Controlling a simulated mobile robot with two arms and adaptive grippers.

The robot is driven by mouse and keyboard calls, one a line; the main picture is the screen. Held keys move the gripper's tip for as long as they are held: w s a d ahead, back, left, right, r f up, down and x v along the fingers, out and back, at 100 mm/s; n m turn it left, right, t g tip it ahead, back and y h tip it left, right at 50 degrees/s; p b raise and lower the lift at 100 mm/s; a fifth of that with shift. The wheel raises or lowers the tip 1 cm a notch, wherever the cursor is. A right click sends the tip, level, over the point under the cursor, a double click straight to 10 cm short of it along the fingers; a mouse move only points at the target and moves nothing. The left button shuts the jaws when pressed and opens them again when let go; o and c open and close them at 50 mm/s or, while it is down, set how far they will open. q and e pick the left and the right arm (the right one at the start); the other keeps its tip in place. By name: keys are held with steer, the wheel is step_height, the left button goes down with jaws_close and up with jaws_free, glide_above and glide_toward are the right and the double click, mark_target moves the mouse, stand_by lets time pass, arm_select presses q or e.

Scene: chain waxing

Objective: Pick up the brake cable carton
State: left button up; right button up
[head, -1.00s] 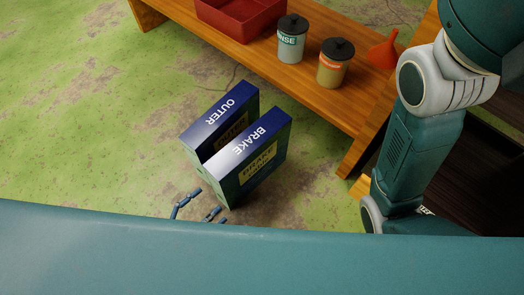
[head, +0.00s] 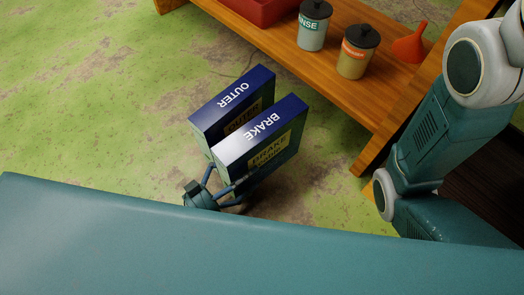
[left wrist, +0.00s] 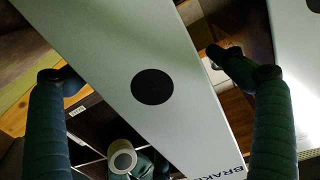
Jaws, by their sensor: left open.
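The brake cable carton (head: 275,155) stands upright on the floor, with a dark blue and white top strip marked BRAKE. My left gripper (head: 226,179) is open at its near end, one finger toward each side. In the left wrist view, the carton's pale end face with a black dot (left wrist: 152,87) lies between the spread fingers of my left gripper (left wrist: 140,68). Gaps show beside both fingertips, so it is not clamped. My right gripper is not in view.
The similar OUTER carton (head: 230,103) stands close behind-left, a narrow gap apart. A wooden bench (head: 330,100) at upper right holds a red tray (head: 262,8), two lidded cans (head: 313,28) (head: 356,55) and an orange funnel (head: 410,46). Green floor is clear at left.

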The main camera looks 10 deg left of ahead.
arm_select(q)
steer(key=c, duration=2.1)
steer(key=shift+r, duration=0.25)
steer(key=shift+r, duration=0.1)
